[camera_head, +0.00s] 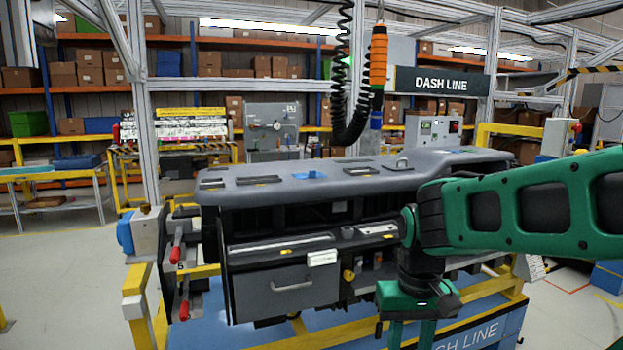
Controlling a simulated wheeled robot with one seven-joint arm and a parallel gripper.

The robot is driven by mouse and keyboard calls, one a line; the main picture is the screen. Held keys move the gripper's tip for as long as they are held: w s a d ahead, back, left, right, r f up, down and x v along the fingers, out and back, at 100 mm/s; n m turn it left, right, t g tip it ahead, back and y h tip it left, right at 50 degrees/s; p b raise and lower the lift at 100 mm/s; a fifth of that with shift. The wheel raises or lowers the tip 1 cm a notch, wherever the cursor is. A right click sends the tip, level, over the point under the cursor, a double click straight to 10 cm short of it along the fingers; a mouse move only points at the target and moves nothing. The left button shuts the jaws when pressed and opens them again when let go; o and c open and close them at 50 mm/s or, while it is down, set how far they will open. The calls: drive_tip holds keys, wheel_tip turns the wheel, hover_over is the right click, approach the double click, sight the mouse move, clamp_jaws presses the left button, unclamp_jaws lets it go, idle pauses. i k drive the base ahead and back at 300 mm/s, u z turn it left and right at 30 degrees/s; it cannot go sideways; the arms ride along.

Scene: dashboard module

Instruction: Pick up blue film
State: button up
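A dark grey dashboard module (400,182) rests on a yellow frame. A small flat blue patch (311,174) lies on its top surface, left of the middle; it looks like blue film. Another small blue patch (466,151) shows near the far right end of the top. My green arm reaches in from the right, in front of the module. My gripper (411,335) points down at the bottom edge of the view, below and right of the first patch and well apart from it. Its two green fingers stand apart with no object visible between them. Their tips are cut off.
An orange-handled tool (378,60) hangs on a black coiled cable above the module. Red-handled clamps (176,242) stick out at the left end. Yellow rails (137,305) and a blue base (480,335) lie below. Open floor is at left.

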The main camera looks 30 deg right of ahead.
sight(312, 174)
drive_tip(key=i, duration=0.9)
